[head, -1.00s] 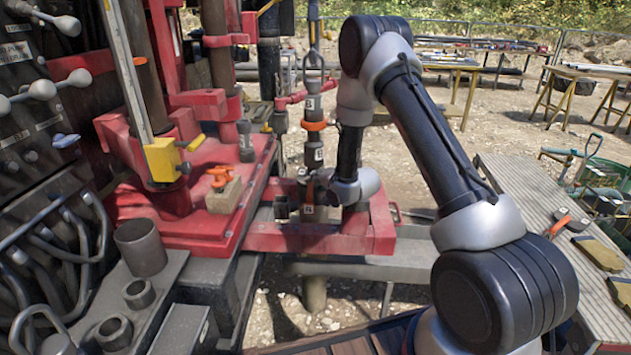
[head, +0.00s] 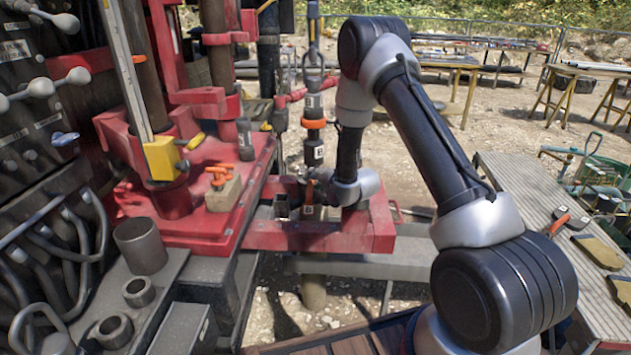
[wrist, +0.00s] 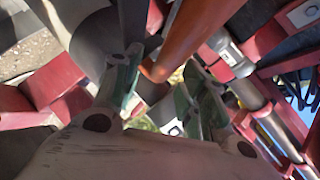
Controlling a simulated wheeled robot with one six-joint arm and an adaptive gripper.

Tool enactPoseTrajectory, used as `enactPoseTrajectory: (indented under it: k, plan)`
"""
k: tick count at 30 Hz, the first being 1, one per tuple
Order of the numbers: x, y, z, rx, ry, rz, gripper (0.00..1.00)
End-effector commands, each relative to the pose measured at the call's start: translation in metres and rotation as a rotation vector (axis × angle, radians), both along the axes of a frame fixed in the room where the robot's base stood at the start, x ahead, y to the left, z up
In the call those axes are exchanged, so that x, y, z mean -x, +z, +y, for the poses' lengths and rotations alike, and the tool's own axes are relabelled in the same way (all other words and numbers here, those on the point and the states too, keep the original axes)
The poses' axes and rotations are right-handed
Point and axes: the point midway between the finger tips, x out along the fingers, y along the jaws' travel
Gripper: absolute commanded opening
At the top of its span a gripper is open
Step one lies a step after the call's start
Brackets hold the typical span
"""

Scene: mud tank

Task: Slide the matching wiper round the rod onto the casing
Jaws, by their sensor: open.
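The rod (head: 313,85) hangs upright in the head view, with an orange collar (head: 314,124) and pale lettered tags on its dark sections. Below its lower end is a dark upright piece with a pale tag, which I take for the casing (head: 308,211), standing at the red deck. A small orange handle (head: 310,184), probably the wiper's, shows beside my gripper (head: 322,186). In the wrist view my gripper (wrist: 160,95) has its greenish fingers apart, with an orange bar (wrist: 182,38) reaching between them. The wiper's body is mostly hidden, and I cannot tell whether it encircles anything.
More orange-handled pieces stand on a tan block (head: 224,194) on the red deck (head: 215,222). Open pipe sleeves (head: 140,245) stand at lower left. A slatted bench (head: 540,200) with tools is at the right.

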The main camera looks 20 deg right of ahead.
Motion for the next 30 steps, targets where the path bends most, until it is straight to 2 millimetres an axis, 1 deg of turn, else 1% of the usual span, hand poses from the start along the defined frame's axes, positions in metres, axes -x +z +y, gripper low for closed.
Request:
enactPoseTrajectory:
  k: [4, 7, 15, 18, 21, 24, 30]
  plan:
    - [0.005, 0.001, -0.002, 0.001, 0.000, 0.002, 0.43]
    - [0.016, 0.007, -0.006, 0.000, -0.001, 0.001, 0.43]
    - [0.067, 0.030, -0.028, -0.001, -0.002, 0.002, 0.43]
    - [0.083, 0.038, -0.034, 0.000, -0.002, 0.001, 0.43]
    - [0.094, 0.043, -0.038, 0.000, -0.001, -0.001, 0.43]
    - [0.100, 0.046, -0.041, 0.000, -0.001, -0.001, 0.43]
    - [0.103, 0.047, -0.041, 0.000, 0.000, 0.000, 0.43]
